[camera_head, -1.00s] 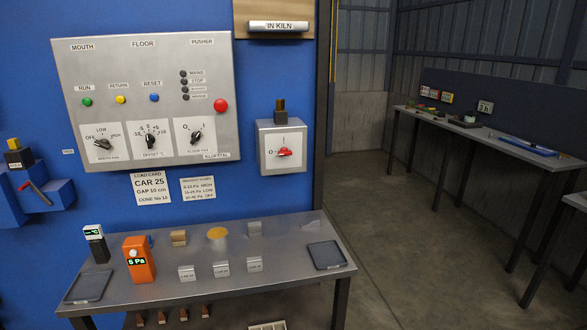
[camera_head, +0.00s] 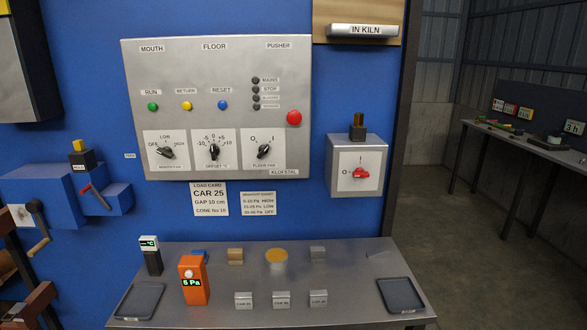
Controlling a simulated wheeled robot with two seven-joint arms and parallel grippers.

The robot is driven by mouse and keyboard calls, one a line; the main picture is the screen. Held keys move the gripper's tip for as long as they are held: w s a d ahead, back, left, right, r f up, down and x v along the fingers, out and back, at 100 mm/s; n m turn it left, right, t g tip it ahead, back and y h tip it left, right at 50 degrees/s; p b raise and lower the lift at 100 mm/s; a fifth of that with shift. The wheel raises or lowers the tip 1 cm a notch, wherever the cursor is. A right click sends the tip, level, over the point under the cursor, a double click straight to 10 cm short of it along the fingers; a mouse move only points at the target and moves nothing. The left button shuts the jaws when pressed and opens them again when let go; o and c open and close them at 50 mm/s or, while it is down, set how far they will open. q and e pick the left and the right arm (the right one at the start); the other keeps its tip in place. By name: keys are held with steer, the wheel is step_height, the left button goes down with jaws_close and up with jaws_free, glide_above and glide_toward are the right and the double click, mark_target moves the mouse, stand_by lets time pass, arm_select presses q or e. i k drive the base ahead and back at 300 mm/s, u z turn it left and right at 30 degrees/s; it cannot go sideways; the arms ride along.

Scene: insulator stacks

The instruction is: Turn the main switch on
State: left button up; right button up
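The main switch is most likely the red rotary handle (camera_head: 361,173) on a grey box (camera_head: 345,148) fixed to the blue wall, right of the large control panel (camera_head: 215,60). Its plate carries an O at the left and a mark at the top. The red handle lies roughly horizontal, towards the O. A black block with a brownish top (camera_head: 357,126) sits on the box. The indicator dots beside MAINS and STOP on the panel look dark. Neither of my grippers shows in the view.
A grey table (camera_head: 340,285) stands below the panel, with an orange meter reading 5 Pa (camera_head: 194,280), small blocks and two dark trays (camera_head: 400,295). A crank handle (camera_head: 40,228) juts out at the left. Open floor (camera_head: 440,225) lies at the right.

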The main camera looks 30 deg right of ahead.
mark_target(358, 172)
steer(key=u, duration=0.15)
steer(key=i, duration=0.75)
steer(key=z, duration=0.75)
steer(key=i, duration=0.45)
steer(key=z, duration=0.55)
